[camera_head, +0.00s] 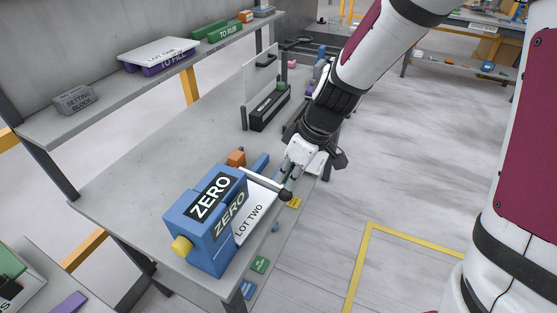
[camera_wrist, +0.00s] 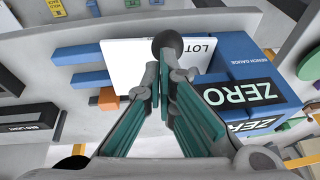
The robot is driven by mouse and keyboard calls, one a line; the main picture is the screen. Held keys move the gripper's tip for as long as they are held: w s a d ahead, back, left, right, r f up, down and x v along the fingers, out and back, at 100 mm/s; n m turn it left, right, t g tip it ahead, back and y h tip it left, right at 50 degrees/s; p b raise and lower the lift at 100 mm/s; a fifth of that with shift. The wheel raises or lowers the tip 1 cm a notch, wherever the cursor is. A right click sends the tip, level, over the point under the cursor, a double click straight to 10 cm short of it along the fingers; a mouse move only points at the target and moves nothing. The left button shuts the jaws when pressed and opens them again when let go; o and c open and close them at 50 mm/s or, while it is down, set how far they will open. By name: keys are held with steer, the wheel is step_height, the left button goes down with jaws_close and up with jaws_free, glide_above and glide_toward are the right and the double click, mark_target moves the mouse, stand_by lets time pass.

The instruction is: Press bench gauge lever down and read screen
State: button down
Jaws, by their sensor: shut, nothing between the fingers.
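The blue bench gauge (camera_head: 193,238) stands on the slab near its front end and shows at the right of the wrist view (camera_wrist: 236,60). Its screen (camera_head: 211,197) reads ZERO, and ZERO appears again on the adjoining face. The lever (camera_head: 262,182) sticks out from the gauge and ends in a dark round knob (camera_head: 285,194). My gripper (camera_head: 288,184) is shut and empty, its fingertips close by the knob. In the wrist view the knob (camera_wrist: 167,43) lies just beyond the fingertips (camera_wrist: 164,72). I cannot tell whether they touch.
A white LOT TWO card (camera_head: 254,214) lies against the gauge under the lever. An orange block (camera_head: 236,158) and a blue bar (camera_head: 260,164) sit behind. A black box (camera_head: 270,110) stands farther back. A shelf (camera_head: 110,103) runs above the slab. Open floor lies right.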

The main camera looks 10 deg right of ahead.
steer(key=shift+s+d+f+b, duration=0.1)
steer(key=shift+f+b, duration=0.85)
steer(key=shift+f, duration=1.15)
steer(key=shift+r+p, duration=0.4)
steer(key=shift+r, duration=0.1)
steer(key=s+d+r+p, duration=0.2)
steer(key=s+d+r, duration=0.1)
steer(key=d+r, duration=0.4)
steer(key=shift+v, duration=1.1)
steer(key=shift+s+a, duration=0.1)
steer(key=shift+s, duration=0.05)
